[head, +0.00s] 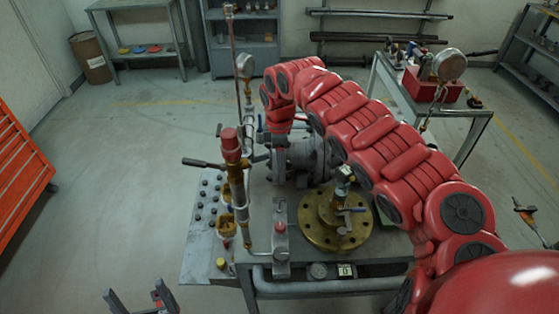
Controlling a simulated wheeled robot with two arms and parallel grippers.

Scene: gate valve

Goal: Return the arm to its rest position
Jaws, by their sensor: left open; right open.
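The gate valve assembly (303,158) stands on a grey metal bench in the middle of the head view. My red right arm arches over it from the lower right. The arm's end bends down at the valve's left side. My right gripper (267,138) is small and mostly hidden there among the dark fittings. I cannot tell whether it touches the valve. My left gripper (141,299) shows only its tips at the bottom edge, left of the bench. Its fingers are apart and empty.
On the bench (202,262) are a brass flange (335,222), a red-topped vertical pipe (232,147) and a gauge (244,66) on a thin pipe. A side table (468,122) holds a red box (432,85). An orange cabinet (20,170) stands left. Floor between cabinet and bench is clear.

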